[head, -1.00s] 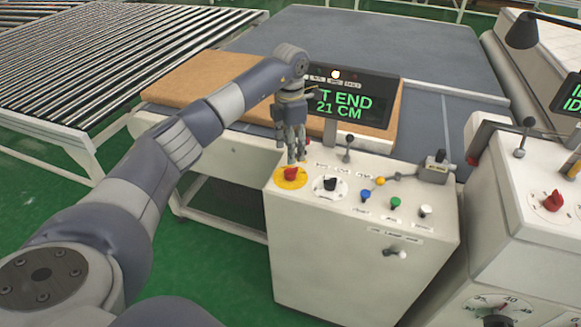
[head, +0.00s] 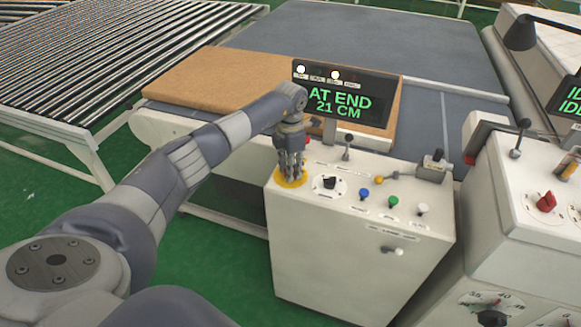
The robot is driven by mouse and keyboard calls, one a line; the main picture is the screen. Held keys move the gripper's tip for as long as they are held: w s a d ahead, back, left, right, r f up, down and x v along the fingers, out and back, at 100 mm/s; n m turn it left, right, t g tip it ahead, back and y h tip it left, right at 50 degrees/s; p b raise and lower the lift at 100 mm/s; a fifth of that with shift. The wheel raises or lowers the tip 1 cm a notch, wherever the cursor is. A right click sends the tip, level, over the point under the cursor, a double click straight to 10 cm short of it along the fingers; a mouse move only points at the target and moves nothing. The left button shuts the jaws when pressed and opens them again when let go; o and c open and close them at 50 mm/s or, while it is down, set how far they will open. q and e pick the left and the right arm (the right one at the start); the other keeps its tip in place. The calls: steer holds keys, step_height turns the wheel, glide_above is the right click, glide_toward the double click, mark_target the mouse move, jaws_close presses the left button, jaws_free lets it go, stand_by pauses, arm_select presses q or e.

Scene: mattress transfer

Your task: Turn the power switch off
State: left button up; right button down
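The white control box (head: 345,265) stands in front of me with knobs and buttons on its sloped top. A yellow disc (head: 290,182) is at its top left corner. My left gripper (head: 291,174) points down onto this disc, and its fingers hide the red knob there. I cannot tell whether the fingers are closed on the knob. A black knob (head: 329,182) on a white dial sits just right of it. Which control is the power switch cannot be read from the labels. My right gripper is out of view.
A display (head: 343,98) behind the box reads "AT END 21 CM". Blue (head: 364,194), green (head: 393,201) and white buttons (head: 422,209) and upright levers are to the right. A tan mattress (head: 205,82) lies behind, and a second console (head: 525,220) stands at right.

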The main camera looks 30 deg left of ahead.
arm_select(q)
steer(key=shift+c, duration=1.1)
steer(key=shift+n, duration=0.4)
steer(key=n, duration=0.2)
steer(key=shift+n+b, duration=0.35)
steer(key=shift+n, duration=0.05)
steer(key=n, duration=1)
steer(key=shift+n+p, duration=0.45)
steer(key=shift+n, duration=1.75)
